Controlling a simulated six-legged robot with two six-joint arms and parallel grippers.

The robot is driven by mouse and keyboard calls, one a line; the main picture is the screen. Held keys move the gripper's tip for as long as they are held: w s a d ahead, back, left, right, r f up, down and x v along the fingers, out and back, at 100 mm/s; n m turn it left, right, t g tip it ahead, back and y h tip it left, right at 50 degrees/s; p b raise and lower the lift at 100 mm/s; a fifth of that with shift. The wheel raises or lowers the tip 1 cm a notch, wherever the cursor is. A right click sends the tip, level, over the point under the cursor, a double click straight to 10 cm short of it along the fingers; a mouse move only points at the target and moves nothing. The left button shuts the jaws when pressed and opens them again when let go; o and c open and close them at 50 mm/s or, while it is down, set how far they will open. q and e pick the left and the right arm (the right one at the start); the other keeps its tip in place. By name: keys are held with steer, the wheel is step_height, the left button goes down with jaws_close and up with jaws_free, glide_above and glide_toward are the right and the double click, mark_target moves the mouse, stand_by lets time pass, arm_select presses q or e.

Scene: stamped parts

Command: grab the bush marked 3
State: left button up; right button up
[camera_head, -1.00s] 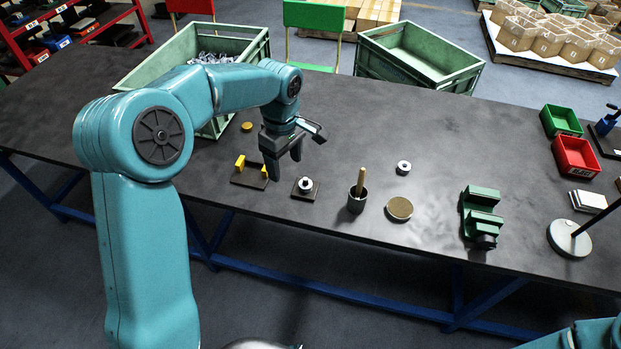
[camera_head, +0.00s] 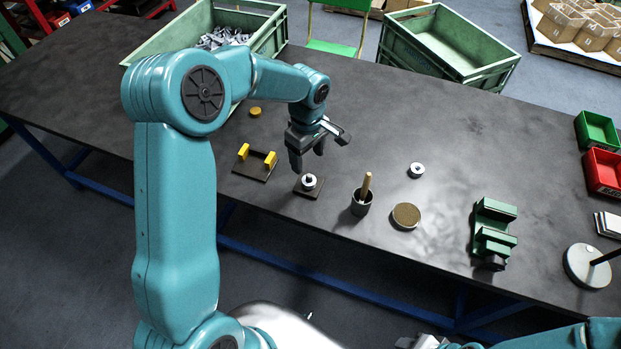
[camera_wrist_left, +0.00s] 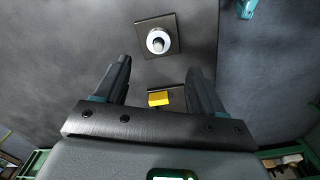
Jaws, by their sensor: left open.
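A silver ring-shaped bush (camera_head: 309,181) sits on a small dark square plate (camera_head: 313,194) on the table. In the left wrist view the bush (camera_wrist_left: 160,41) is ahead of the fingers, roughly centred between them. A second silver bush (camera_head: 416,170) lies farther right on the bare table. I cannot read a number on either bush. My left gripper (camera_head: 307,157) is open and empty, pointing down above the table just behind the plate. Its two fingers (camera_wrist_left: 159,68) also show in the left wrist view, apart from the bush.
A fixture with yellow blocks (camera_head: 270,161) stands left of the plate. A grey cup with a wooden handle (camera_head: 362,202), a round brownish disc (camera_head: 406,216) and a green vise (camera_head: 494,232) stand to the right. A yellow disc (camera_head: 255,112) lies behind.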

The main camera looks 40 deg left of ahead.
mark_target(308, 175)
arm_select(q)
step_height(308, 175, down, 3)
steer(key=shift+w+a+f, duration=0.1)
steer(key=shift+f, duration=0.1)
steer(key=shift+s+f, duration=0.2)
steer(key=shift+f, duration=0.25)
steer(key=f, duration=0.1)
steer(key=f+p, duration=0.1)
steer(key=f, duration=0.2)
steer(key=shift+w+p, duration=0.25)
steer(key=shift+p, duration=0.05)
steer(key=shift+f, duration=0.5)
steer(key=shift+s, duration=0.1)
steer(key=c, duration=1)
steer(key=shift+c, duration=1.1)
